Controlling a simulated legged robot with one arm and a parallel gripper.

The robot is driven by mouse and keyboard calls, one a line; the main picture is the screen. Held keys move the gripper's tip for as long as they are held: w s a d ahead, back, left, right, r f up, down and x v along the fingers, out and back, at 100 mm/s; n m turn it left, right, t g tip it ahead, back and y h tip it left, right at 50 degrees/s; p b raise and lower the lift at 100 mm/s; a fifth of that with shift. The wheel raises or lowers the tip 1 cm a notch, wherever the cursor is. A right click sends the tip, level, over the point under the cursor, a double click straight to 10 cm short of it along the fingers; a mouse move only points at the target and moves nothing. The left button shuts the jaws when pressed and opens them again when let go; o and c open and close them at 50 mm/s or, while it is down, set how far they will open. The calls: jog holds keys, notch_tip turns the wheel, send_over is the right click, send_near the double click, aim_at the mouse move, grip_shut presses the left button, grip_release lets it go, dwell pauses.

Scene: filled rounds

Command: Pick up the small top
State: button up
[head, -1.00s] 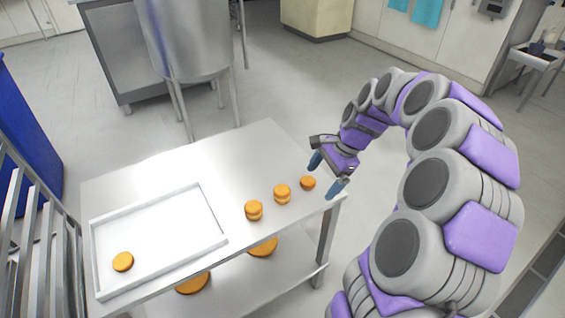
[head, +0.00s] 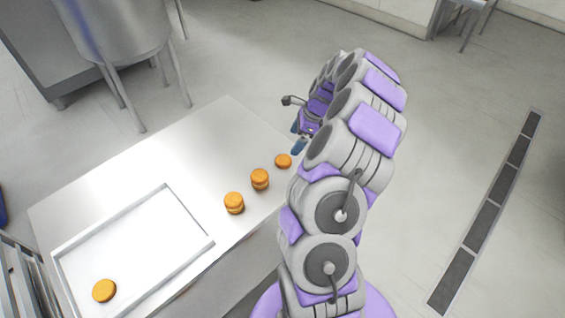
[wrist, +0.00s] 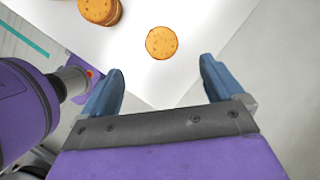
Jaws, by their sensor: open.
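A small orange-brown round (head: 283,161), the single one that looks like the small top, lies flat near the table's right corner. It also shows in the wrist view (wrist: 160,43), ahead of the fingertips and roughly centred between them. My gripper (wrist: 163,85) is open and empty, with blue fingers apart. In the head view my gripper (head: 300,138) is just beyond the small round, partly hidden by my arm. Two stacked rounds stand to its left, a middle one (head: 260,179) and a left one (head: 234,203). Another single round (head: 104,291) lies in the white tray (head: 190,208).
The metal table (head: 215,135) has clear room behind the rounds. One stack (wrist: 100,10) is close by at the upper left in the wrist view. A large steel vessel on legs (head: 115,30) stands behind the table. The floor at right is open.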

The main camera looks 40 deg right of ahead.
jog(key=b, duration=0.1)
send_over(285, 159)
jog(key=s+d, duration=0.1)
jog(key=d, duration=0.1)
jog(key=f, duration=0.4)
jog(key=shift+s+a+f, duration=0.2)
jog(key=shift+a+f, duration=0.05)
jog(key=shift+f, duration=0.15)
jog(key=shift+w+f+b, duration=0.15)
jog(key=shift+f+b, duration=0.15)
jog(key=shift+f, duration=0.45)
jog(key=b+x, duration=0.1)
jog(key=x, duration=0.3)
jog(key=shift+a+f+b, duration=0.1)
jog(key=shift+f+b, duration=0.15)
jog(key=shift+b, duration=0.05)
jog(key=shift+c, duration=0.3)
jog(key=c, duration=0.8)
